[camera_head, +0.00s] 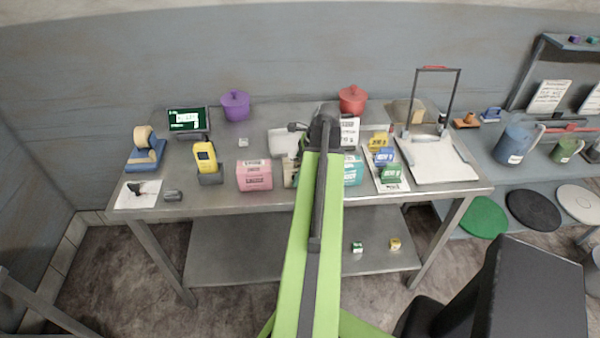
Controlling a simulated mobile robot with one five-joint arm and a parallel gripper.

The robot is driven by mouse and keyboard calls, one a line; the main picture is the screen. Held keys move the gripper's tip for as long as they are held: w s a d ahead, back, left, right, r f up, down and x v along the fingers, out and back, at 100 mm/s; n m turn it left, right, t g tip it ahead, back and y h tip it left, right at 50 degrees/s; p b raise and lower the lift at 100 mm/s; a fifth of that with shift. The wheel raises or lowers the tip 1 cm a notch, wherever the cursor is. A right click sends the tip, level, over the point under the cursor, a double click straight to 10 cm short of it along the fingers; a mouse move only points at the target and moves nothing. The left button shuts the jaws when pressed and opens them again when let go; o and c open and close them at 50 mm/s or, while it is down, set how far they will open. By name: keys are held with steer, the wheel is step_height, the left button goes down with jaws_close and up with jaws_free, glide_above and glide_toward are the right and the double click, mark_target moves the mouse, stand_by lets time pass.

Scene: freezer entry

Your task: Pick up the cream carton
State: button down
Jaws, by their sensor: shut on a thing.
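A narrow strip of the cream carton (289,173) shows left of my green arm, between the pink carton (254,175) and the teal carton (352,170). The arm hides the rest of it. My gripper (325,122) is at the far end of the arm, over the steel table (215,198). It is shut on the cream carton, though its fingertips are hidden. I cannot tell whether the carton touches the table.
A yellow scanner (205,157), tape dispenser (145,147) and green-screen display (188,119) stand left. Purple (235,105) and red (352,99) pots stand behind. Small coloured boxes (384,155) and a framed white board (437,159) are on the right.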

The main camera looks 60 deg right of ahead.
step_height(320, 180, up, 11)
steer(key=p, duration=1.1)
steer(key=shift+f, duration=0.1)
